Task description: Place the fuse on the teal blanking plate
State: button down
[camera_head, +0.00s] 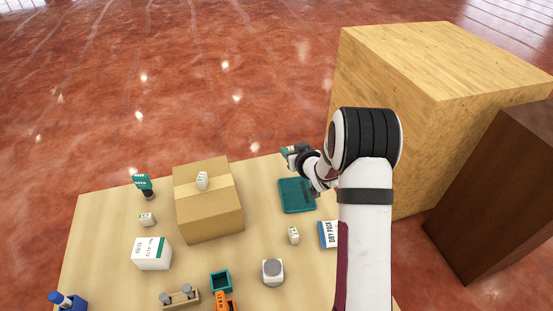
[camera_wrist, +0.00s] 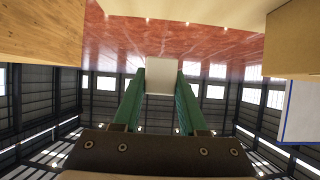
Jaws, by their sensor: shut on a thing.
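The teal blanking plate (camera_head: 296,208) lies flat on the table near its far edge, right of the cardboard box, and nothing is seen resting on it. My gripper (camera_head: 287,150) is beyond and above the plate, near the far table edge. In the wrist view its two green fingers are closed on a pale block (camera_wrist: 162,72), likely the fuse; its markings cannot be read. In the head view the held block is too small and hidden to make out. My arm covers part of the table right of the plate.
The cardboard box (camera_head: 210,216) bears a small cream block (camera_head: 202,181). Another cream block (camera_head: 294,236) stands in front of the plate, beside a blue-and-white packet (camera_head: 328,234). A grey-topped white cube (camera_head: 273,271) is nearer. A large wooden crate (camera_head: 395,150) stands right.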

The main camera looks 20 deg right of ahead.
jog(key=s+d+r, duration=0.1)
jog(key=s+d, duration=0.7)
jog(key=s, duration=0.2)
send_over(294, 186)
notch_tip(294, 186, down, 7)
jog(key=shift+r, duration=0.2)
notch_tip(294, 186, down, 3)
jog(key=shift+w+f, duration=0.1)
jog(key=shift+w, duration=0.05)
jog(key=shift+f, duration=0.4)
jog(key=shift+f, duration=0.15)
jog(key=shift+c, duration=2.3)
grip_release()
